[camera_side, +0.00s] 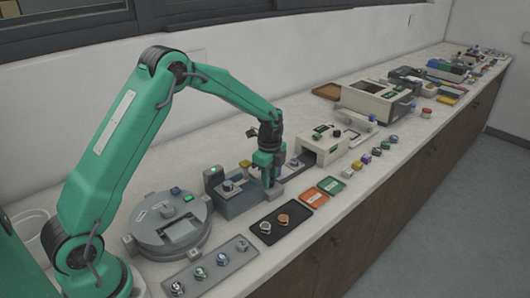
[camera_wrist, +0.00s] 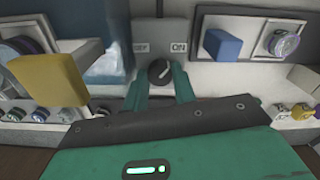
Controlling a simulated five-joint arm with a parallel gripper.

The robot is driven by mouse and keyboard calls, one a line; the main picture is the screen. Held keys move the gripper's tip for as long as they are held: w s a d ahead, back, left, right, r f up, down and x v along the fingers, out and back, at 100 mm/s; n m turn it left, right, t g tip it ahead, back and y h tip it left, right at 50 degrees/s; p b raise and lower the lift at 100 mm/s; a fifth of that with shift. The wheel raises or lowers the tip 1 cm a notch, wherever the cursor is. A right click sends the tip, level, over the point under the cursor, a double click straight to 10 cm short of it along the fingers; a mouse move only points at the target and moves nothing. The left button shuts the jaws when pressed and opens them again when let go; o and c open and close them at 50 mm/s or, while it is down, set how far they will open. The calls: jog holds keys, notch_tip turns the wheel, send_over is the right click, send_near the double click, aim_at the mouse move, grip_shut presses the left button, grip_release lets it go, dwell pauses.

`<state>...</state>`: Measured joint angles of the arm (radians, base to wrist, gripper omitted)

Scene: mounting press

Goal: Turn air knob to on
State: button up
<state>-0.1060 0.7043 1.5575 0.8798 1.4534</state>
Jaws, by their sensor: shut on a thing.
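The air knob (camera_wrist: 159,71) is a small dark round knob with a pale pointer mark. It sits on a grey panel (camera_wrist: 160,32) below labels reading OFF on the left and ON on the right. The pale mark looks tilted toward the upper right, but it is small. My gripper (camera_wrist: 160,85) has its two green fingers on either side of the knob, shut on it. In the side view my gripper (camera_side: 269,181) reaches down beside the grey-blue press unit (camera_side: 236,200), and the knob is hidden there.
A blue block (camera_wrist: 222,45) and a yellow block (camera_wrist: 48,80) stick out close on either side of my gripper. A round-lidded grey machine (camera_side: 170,222) stands at the left. A black tray (camera_side: 283,222) with two round pieces lies in front.

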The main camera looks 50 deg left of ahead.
dwell(0.5)
jog(key=o, duration=0.8)
jog(key=shift+o, duration=0.9)
jog(key=shift+s, duration=0.1)
jog(key=shift+w+r, duration=0.2)
jog(key=shift+r, duration=3.9)
